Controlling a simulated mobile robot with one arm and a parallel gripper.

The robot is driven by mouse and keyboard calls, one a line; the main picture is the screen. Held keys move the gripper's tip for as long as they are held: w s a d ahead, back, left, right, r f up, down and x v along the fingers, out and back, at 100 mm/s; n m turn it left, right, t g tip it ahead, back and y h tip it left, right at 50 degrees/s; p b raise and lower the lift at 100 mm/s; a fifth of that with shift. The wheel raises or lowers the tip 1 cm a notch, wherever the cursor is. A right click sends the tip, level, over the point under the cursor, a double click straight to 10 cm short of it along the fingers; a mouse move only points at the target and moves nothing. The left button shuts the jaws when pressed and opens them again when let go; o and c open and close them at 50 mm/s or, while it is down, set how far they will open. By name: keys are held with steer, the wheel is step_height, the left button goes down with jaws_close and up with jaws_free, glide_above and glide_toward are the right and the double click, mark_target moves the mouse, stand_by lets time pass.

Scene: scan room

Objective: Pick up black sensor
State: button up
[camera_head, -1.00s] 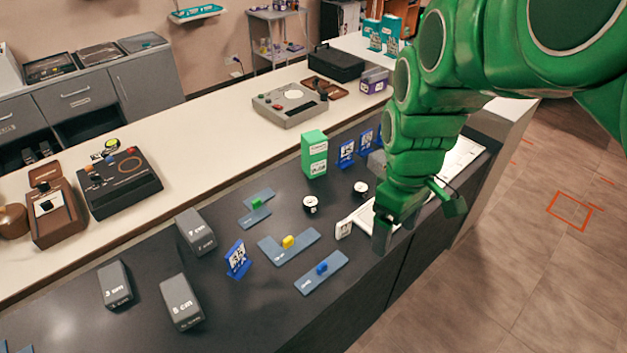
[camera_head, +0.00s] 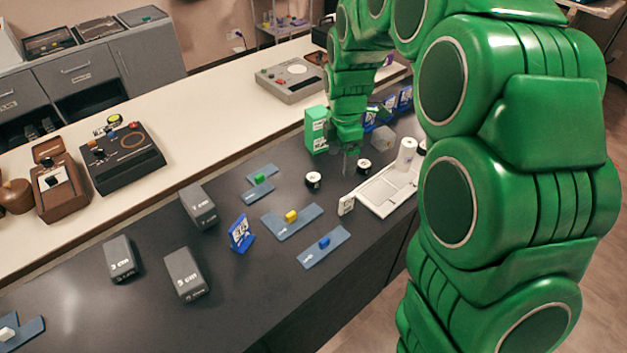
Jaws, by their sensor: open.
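Small round black pieces with white tops stand on the dark counter (camera_head: 255,290); they are the likeliest black sensors, though I cannot read any label. One black piece (camera_head: 313,181) is left of my gripper. Another black piece (camera_head: 364,166) is just right of it, and a third (camera_head: 423,148) is partly hidden by my arm. My gripper (camera_head: 349,170) points down between the first two, its fingers open and apparently empty. I cannot tell exactly how high its tips are above the counter.
A green box (camera_head: 316,130) stands close behind my gripper. A white tray (camera_head: 385,192) with a white cylinder (camera_head: 406,153) lies to its right. Grey blocks (camera_head: 185,274), a blue stand (camera_head: 241,234) and blue-grey plates (camera_head: 324,247) lie to the left and front.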

mark_target(313, 177)
steer(key=w+a+f+n, duration=0.2)
steer(key=w+f, duration=0.1)
steer(key=w+a+f+n, duration=0.2)
steer(key=w+f+n, duration=0.1)
steer(key=w+a+f+n, duration=0.2)
steer(key=w+f, duration=0.1)
steer(key=shift+w+a+n+t, duration=0.15)
steer(key=shift+a+n+t, duration=0.1)
steer(key=shift+n+t, duration=0.05)
step_height(313, 177, down, 2)
steer(key=shift+f, duration=0.15)
steer(key=shift+a+f, duration=0.15)
steer(key=shift+f, duration=0.75)
steer(key=shift+a+f, duration=0.2)
steer(key=shift+f, duration=0.7)
steer(key=shift+a+f, duration=0.15)
steer(key=shift+f, duration=0.75)
steer(key=shift+s, duration=0.2)
steer(key=shift+c, duration=0.2)
steer(key=c, duration=1.1)
steer(key=shift+c, duration=0.2)
